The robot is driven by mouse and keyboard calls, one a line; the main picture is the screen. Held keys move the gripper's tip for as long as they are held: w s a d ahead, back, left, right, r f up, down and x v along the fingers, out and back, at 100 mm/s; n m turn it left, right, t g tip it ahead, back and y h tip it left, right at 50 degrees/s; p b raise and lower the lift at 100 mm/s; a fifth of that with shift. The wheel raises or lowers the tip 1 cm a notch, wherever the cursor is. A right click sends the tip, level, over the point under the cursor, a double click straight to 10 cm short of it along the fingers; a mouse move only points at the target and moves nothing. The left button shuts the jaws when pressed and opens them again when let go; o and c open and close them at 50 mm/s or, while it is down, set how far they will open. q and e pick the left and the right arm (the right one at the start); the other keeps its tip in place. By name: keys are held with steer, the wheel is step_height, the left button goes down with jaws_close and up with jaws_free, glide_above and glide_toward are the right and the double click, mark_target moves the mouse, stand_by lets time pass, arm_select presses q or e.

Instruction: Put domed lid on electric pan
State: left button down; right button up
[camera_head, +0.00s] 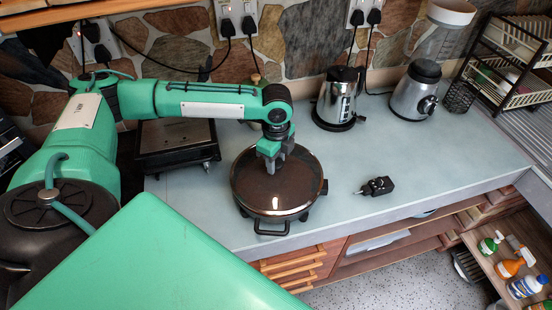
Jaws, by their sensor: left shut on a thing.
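The domed lid (262,197) is a dark, glassy disc with a pale rim. It lies over the electric pan (271,217), which stands on the grey counter, and hides the inside. The pan's dark loop handle (272,230) sticks out at the front. I cannot tell whether the lid's rim touches the pan all round. My left gripper (273,163) points down from above, near the lid's centre toward the back. It is shut on the lid's knob, which its fingers mostly hide. My right gripper is not in view.
A black appliance (178,150) stands left of the pan. A kettle (338,97) and a steel jug appliance (415,92) stand at the back right. A small black plug-like object (376,187) lies right of the pan. The counter (440,160) at right is mostly clear.

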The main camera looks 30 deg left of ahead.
arm_select(q)
steer(key=shift+f, duration=0.55)
steer(key=c, duration=0.8)
jaws_free()
steer(key=shift+c, duration=0.2)
steer(key=shift+r, duration=0.5)
step_height(320, 180, up, 13)
steer(key=b, duration=0.3)
steer(key=shift+d+f, duration=0.1)
steer(key=shift+f, duration=0.05)
